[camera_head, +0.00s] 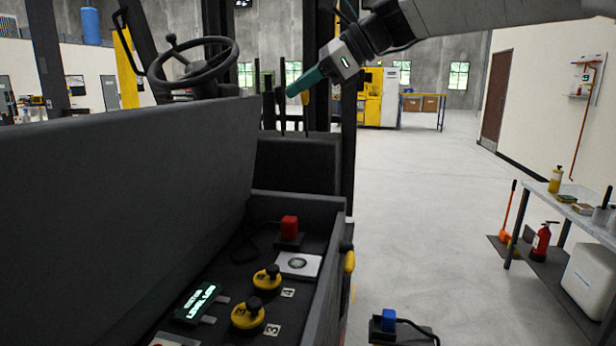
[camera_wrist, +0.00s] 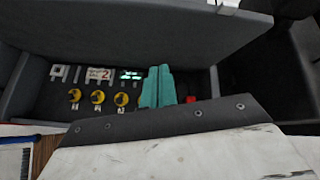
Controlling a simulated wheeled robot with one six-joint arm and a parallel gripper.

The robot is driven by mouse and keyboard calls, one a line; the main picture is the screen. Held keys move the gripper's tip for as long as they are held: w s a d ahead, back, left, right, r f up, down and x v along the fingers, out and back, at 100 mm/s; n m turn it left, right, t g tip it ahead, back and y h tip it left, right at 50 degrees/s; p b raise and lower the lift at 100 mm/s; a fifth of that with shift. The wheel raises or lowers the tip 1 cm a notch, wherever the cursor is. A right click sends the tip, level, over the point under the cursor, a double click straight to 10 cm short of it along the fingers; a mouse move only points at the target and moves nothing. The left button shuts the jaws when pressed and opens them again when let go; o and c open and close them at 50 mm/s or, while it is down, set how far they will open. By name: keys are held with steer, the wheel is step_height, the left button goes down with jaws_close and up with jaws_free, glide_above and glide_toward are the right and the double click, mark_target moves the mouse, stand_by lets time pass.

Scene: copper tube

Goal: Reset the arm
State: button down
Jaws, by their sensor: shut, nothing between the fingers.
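My arm reaches in from the upper right in the head view, and my gripper (camera_head: 290,93) with its teal fingers is held in the air above the open compartment of a dark vehicle. In the wrist view the teal fingers of my gripper (camera_wrist: 161,70) are together, with nothing seen between them. The compartment (camera_head: 338,228) lies below and apart from the fingers. In it are yellow-and-black knobs (camera_head: 267,278), a red connector (camera_head: 289,227) and a green-lit display (camera_head: 197,302).
A steering wheel (camera_head: 193,62) stands behind the raised dark cover (camera_head: 120,190). A blue connector (camera_head: 388,320) is at the bottom. A shelf table (camera_head: 575,207), a fire extinguisher (camera_head: 542,241) and a white container (camera_head: 588,280) stand at the right. The floor (camera_head: 430,210) between is clear.

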steer(key=s+d+f+n+g+h, duration=0.1)
steer(key=s+d+f+n+h, duration=0.3)
steer(key=f, duration=0.3)
steer(key=s+d+f+n+h, duration=0.1)
steer(key=s+d+f+n, duration=0.4)
steer(key=d+f, duration=0.15)
steer(key=s+d+f+n+h, duration=0.3)
steer(key=s+d+f, duration=0.5)
steer(key=s, duration=0.4)
steer(key=s+d+f+n+h, duration=0.3)
steer(key=s+d+f+n, duration=0.1)
steer(key=s+d+f, duration=0.4)
steer(key=s+d, duration=0.2)
steer(key=s, duration=0.1)
steer(key=shift+s+n, duration=0.3)
steer(key=shift+s, duration=0.1)
